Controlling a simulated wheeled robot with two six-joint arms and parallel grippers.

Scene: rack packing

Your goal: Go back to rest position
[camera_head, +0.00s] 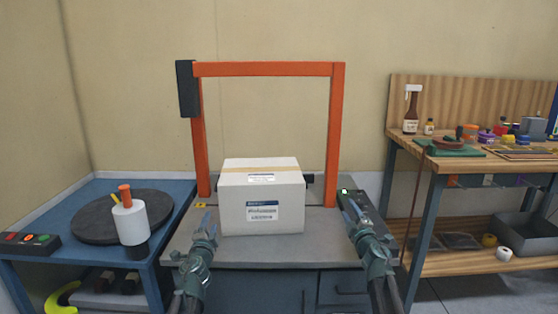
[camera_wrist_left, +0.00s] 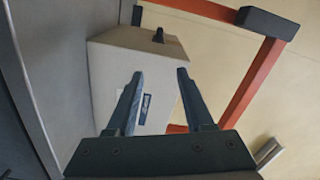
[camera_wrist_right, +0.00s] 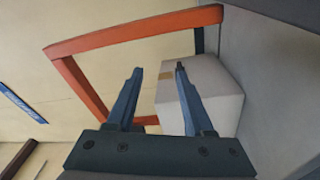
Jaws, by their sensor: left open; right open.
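My left gripper (camera_head: 207,222) is open and empty in front of the left side of a white box. My right gripper (camera_head: 353,213) is open and empty to the right of the box. The white box (camera_head: 237,198) has labels and a tan tape strip, and sits on a grey table under an orange frame. In the left wrist view the box (camera_wrist_left: 110,75) shows behind the two open fingers (camera_wrist_left: 158,85). In the right wrist view the open fingers (camera_wrist_right: 158,80) show with the box (camera_wrist_right: 215,95) behind and to their right.
The orange frame (camera_head: 338,130) stands around the box on the grey table (camera_head: 262,250). A blue table (camera_head: 60,205) at left holds a dark disc (camera_head: 90,222), a white roll (camera_head: 130,226) and a button box (camera_head: 28,243). A wooden workbench (camera_head: 420,150) with tools and bottles stands at right.

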